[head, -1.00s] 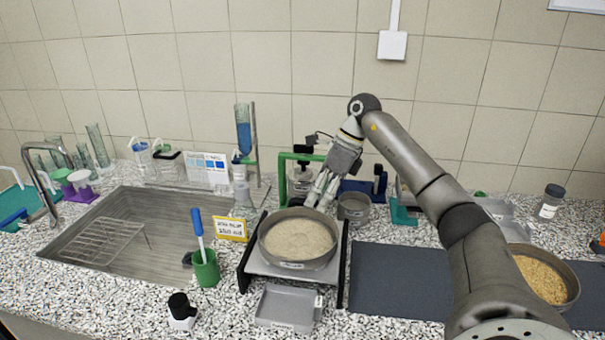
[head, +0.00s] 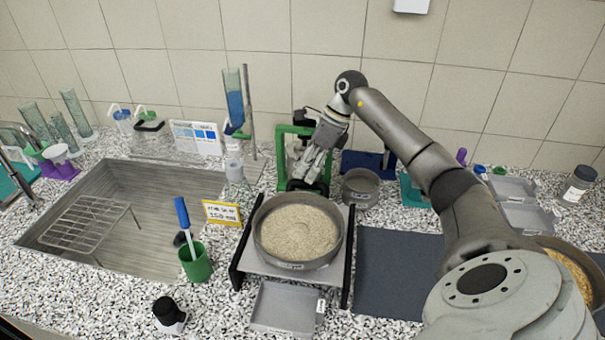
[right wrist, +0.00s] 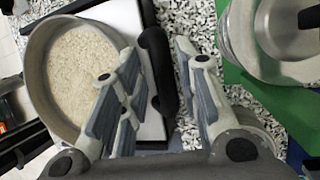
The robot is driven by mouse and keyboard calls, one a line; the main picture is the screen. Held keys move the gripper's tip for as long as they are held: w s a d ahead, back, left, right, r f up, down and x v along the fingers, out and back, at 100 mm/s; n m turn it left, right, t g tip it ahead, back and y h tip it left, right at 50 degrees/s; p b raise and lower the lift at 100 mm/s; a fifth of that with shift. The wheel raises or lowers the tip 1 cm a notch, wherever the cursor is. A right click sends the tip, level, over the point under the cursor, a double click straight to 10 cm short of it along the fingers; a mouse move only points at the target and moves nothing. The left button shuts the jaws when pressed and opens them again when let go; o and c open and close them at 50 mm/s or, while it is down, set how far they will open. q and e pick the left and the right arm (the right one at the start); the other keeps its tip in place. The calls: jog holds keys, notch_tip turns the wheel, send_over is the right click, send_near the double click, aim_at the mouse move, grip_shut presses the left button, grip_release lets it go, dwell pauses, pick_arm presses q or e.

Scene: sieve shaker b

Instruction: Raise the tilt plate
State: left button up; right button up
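The tilt plate (head: 277,265) is a pale plate with black side rails on the counter. A grey round sieve pan (head: 258,240) of pale sand stands on it. In the right wrist view, a black bar (right wrist: 158,72) runs along the plate's edge (right wrist: 133,20) behind the pan. My right gripper (head: 303,176) is behind the pan, near the plate's back edge. Its fingers (right wrist: 160,95) are open, and the bar shows between them in the wrist view. I cannot tell whether they touch it. My left gripper is not in view.
A green stand (head: 283,150) is close behind my right gripper, and a small grey sieve (head: 361,190) is to its right. A grey tray (head: 282,308) lies in front of the plate. A green cup (head: 196,265) and sink (head: 165,200) are at left; the dark mat (head: 390,270) is at right.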

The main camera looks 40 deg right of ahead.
jog(key=shift+p+x, duration=0.35)
jog(key=shift+x, duration=1.4)
grip_shut()
